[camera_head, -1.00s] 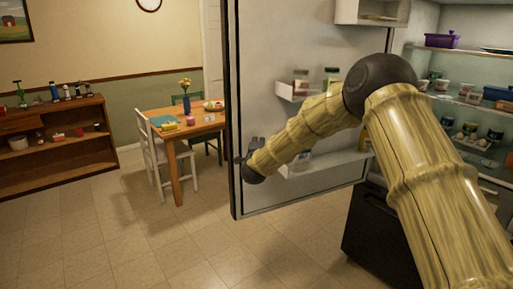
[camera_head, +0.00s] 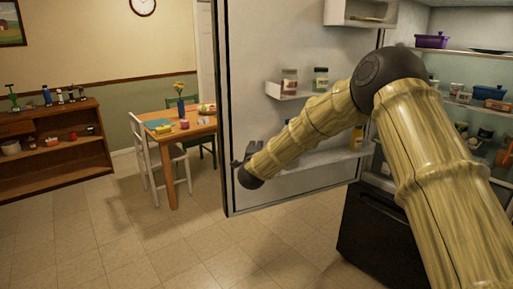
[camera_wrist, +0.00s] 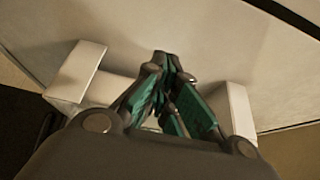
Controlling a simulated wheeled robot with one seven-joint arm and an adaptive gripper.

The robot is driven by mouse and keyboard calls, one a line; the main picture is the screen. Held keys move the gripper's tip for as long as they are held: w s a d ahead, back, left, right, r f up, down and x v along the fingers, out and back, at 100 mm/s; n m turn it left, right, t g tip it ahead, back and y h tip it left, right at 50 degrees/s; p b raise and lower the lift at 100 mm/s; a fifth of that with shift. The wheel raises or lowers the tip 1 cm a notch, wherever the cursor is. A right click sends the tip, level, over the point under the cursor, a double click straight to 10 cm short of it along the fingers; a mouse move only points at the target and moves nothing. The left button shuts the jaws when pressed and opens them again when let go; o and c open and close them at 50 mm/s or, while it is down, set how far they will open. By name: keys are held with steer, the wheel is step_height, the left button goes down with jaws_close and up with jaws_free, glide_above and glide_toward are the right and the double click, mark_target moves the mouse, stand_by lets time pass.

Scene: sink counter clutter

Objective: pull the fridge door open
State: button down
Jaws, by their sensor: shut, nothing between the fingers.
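The fridge door (camera_head: 255,130) stands wide open in the head view, its inner face with white shelves turned toward me. My gripper (camera_head: 240,160) is at the inner face, close to the door's free left edge. In the wrist view my gripper (camera_wrist: 172,62) is shut, with its teal-padded fingers together and nothing between them. The door's pale inner face (camera_wrist: 225,45) fills the view ahead of the fingertips; I cannot tell whether they touch it. The fridge interior (camera_head: 470,85) is exposed on the right. The door's outer side and handle are hidden.
Jars (camera_head: 320,78) stand on a door shelf. A purple pot (camera_head: 432,41) and a blue pot (camera_head: 489,92) sit inside the fridge. A wooden table (camera_head: 178,140) with a white chair (camera_head: 150,160) stands beyond the door, left of it. Tiled floor (camera_head: 100,235) is free at front left.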

steer(key=s+a+b, duration=0.2)
steer(key=s+a, duration=0.2)
steer(key=s, duration=0.4)
steer(key=s+d+f+n+g+y, duration=0.1)
steer(key=s+d+f+n+g, duration=0.2)
steer(key=s+f, duration=0.75)
steer(key=s+d+f+n+g+y, duration=0.15)
steer(key=s+f+n, duration=0.3)
steer(key=f, duration=1.15)
steer(key=s+d+f+n+g+y, duration=0.1)
steer(key=s+d+f+n+g, duration=0.25)
steer(key=s+f, duration=0.75)
steer(key=s+d+f+n+g, duration=0.25)
steer(key=s+f, duration=0.35)
steer(key=s, duration=0.3)
steer(key=s+d+f+n+g, duration=0.2)
steer(key=s+d+f+g, duration=0.1)
steer(key=s+f, duration=0.55)
steer(key=s+d+n+g, duration=0.2)
steer(key=s, duration=0.8)
steer(key=s+d+n+g, duration=0.1)
steer(key=s+d+g, duration=0.1)
steer(key=s, duration=0.8)
steer(key=shift+d+f+n+h, duration=0.25)
steer(key=shift+d+n+h, duration=0.1)
steer(key=shift+d+h, duration=0.15)
